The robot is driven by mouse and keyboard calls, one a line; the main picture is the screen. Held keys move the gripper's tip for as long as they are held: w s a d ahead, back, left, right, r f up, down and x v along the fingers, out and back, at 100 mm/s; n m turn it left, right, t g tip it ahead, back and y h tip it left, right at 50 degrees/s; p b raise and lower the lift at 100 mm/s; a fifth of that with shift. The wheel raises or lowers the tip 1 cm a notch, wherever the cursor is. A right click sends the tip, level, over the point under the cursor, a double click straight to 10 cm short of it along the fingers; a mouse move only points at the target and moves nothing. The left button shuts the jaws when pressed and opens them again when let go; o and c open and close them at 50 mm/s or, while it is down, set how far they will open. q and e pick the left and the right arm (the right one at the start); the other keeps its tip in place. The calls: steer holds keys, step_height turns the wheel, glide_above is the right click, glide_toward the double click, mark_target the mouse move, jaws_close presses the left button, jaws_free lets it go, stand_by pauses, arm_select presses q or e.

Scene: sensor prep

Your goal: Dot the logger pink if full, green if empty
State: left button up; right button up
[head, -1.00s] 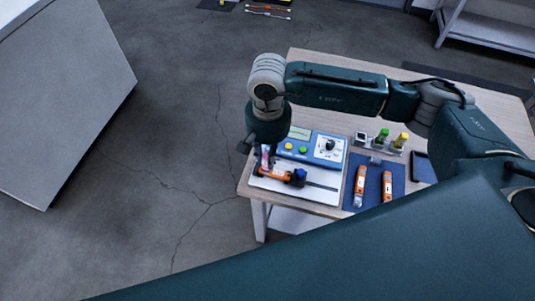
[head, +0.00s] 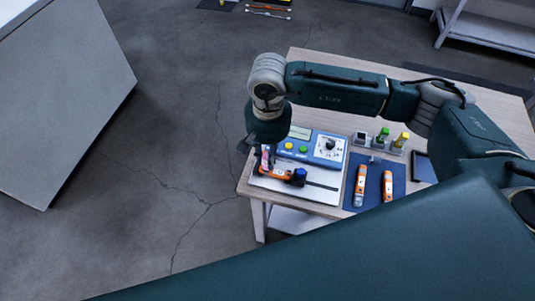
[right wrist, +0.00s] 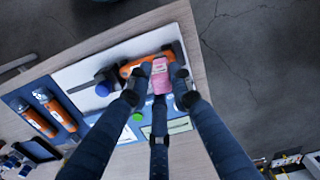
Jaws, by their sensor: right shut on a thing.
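My right gripper (right wrist: 159,92) is shut on a pink marker (right wrist: 160,76), which points down at an orange logger (right wrist: 135,68). The logger lies on a white board (right wrist: 80,73), against a dark clamp with a blue knob (right wrist: 102,89). In the head view the pink marker (head: 266,157) is at the left end of the logger (head: 275,173). I cannot tell whether its tip touches the logger. A green marker (head: 383,136) and a yellow one (head: 402,139) stand in a holder. My left gripper is not in view.
A blue device (head: 318,158) with a display, two buttons and a dial stands behind the board. Two more orange loggers (head: 360,184) (head: 387,185) lie on a blue mat (head: 374,188). A dark flat object (head: 424,167) lies right of the mat.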

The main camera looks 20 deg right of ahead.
steer(key=shift+r, duration=0.1)
steer(key=shift+r+p, duration=1.6)
steer(key=shift+r, duration=2.3)
